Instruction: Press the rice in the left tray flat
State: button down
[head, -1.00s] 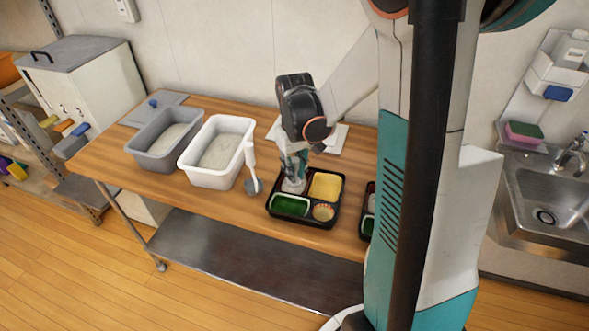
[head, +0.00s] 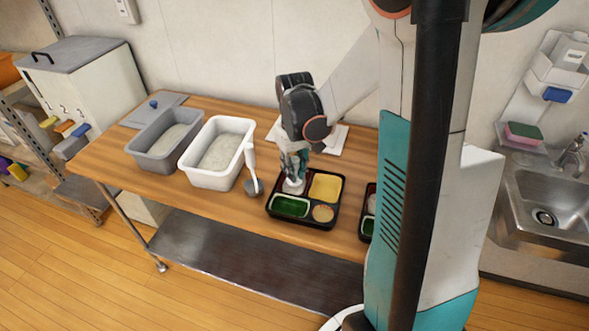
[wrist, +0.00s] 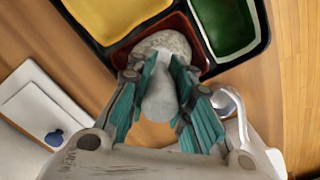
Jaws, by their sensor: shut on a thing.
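The left tray (head: 270,213) is a black bento tray with a green compartment, a yellow one, a small round tan item and a dark red compartment (wrist: 120,57) at its back left. Rice (wrist: 172,41) shows as a pale speckled mound in the dark red compartment. My gripper (head: 294,168) is above that compartment. In the wrist view, its teal fingers (wrist: 160,85) are shut on a smooth pale tool (wrist: 158,100), whose end reaches the rice. The tool hides part of the rice, so I cannot tell how flat it is.
A scoop (head: 253,187) with a white handle leans by the white rice tub (head: 212,180), left of the tray. A grey tub (head: 150,158) stands further left. A second tray (head: 365,227) is partly hidden behind my column. White sheets (head: 335,138) lie behind.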

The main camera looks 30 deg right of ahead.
aim_at(294, 159)
jog(key=shift+r+p, duration=2.5)
jog(key=shift+r, duration=1.2)
